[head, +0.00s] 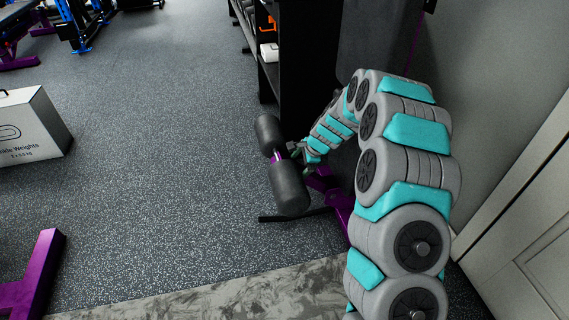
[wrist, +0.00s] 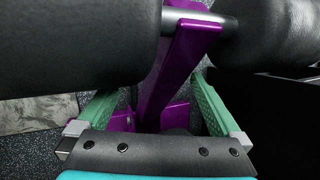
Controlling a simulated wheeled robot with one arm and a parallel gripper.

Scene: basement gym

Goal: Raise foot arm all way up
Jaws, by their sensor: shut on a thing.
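The foot arm is a purple bar (wrist: 185,58) with two black foam rollers, one on each side. In the head view its near roller (head: 289,188) and far roller (head: 268,134) stick out low over the floor, with a bit of purple between them. My gripper (head: 296,150) reaches down to it from the right. In the wrist view its green fingers (wrist: 158,90) lie on both sides of the purple bar, just below the rollers, and are shut on it. The fingertips are partly hidden behind the rollers.
The machine's purple base (head: 340,205) stands on the floor beneath my arm. A black shelf (head: 296,75) rises close behind the rollers. A white door (head: 525,230) and wall are at right. A weights box (head: 28,128) and a purple frame (head: 35,272) stand left; open floor lies between.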

